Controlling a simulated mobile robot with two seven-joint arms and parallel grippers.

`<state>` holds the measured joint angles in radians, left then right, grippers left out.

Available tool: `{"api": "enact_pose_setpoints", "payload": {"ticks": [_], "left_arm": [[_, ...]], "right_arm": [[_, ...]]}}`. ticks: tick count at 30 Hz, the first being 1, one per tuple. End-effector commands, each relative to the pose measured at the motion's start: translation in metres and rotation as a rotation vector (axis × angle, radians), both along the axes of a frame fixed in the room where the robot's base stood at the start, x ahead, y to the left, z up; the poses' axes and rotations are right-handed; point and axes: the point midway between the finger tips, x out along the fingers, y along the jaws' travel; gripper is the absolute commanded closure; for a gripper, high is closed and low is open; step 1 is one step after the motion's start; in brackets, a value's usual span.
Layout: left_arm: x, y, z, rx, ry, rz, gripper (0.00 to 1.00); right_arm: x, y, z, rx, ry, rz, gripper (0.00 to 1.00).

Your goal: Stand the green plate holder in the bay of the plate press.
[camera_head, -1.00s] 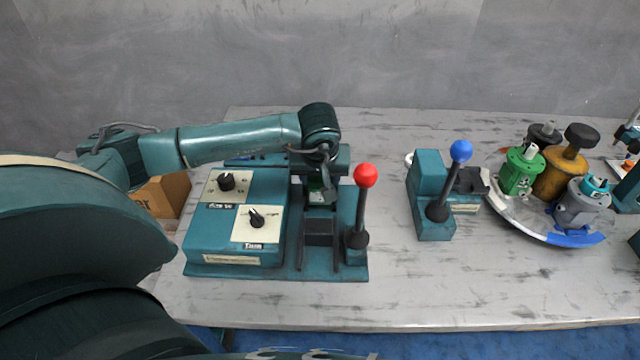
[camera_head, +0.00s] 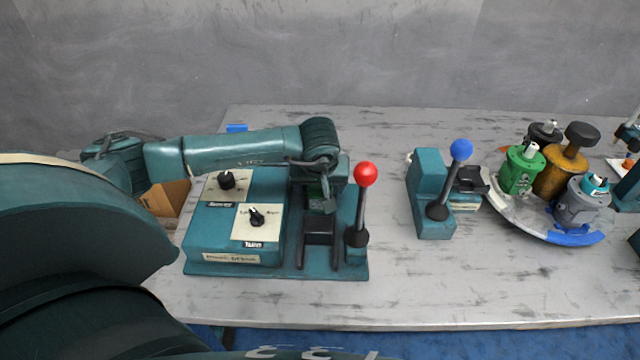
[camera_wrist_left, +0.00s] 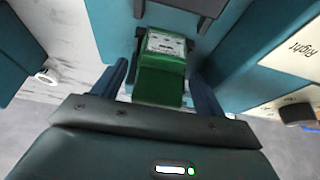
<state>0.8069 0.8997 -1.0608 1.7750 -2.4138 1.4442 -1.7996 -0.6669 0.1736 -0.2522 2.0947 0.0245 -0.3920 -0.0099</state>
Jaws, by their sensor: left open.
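The plate press (camera_head: 275,255) is the teal machine at the left of the table, with two dials and a red-knobbed lever (camera_head: 365,175). Its bay lies between the teal walls, behind a black bracket (camera_head: 319,228). The green plate holder (camera_wrist_left: 162,75) shows clearly in the left wrist view, a green block with a pale, speckled plate face. In the head view only a small green patch of it shows under my wrist. My left gripper (camera_wrist_left: 160,88) is open, one finger on each side of the holder, at the bay. The holder's foot is hidden. My right gripper is not in view.
A second teal press with a blue-knobbed lever (camera_head: 460,150) stands right of the plate press. A cardboard box (camera_head: 165,198) sits at left. The table between the presses is clear.

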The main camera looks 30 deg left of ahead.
Motion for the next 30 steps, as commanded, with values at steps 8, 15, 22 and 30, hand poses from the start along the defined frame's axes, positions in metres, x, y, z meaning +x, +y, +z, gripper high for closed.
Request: {"api": "enact_pose_setpoints", "payload": {"ticks": [8,15,22,30], "left_arm": [[-0.005,-0.003,0.021,-0.001,-0.004,-0.001,0.28],[-0.022,-0.014,0.069,0.001,-0.007,-0.001,0.28],[-0.034,-0.022,0.104,0.000,-0.004,-0.001,0.28],[-0.039,-0.024,0.115,0.001,0.000,0.000,0.28]], "right_arm": [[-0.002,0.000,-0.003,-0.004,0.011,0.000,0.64],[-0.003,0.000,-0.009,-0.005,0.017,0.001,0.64],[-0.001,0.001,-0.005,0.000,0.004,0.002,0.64],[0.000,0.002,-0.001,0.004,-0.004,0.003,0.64]]}}
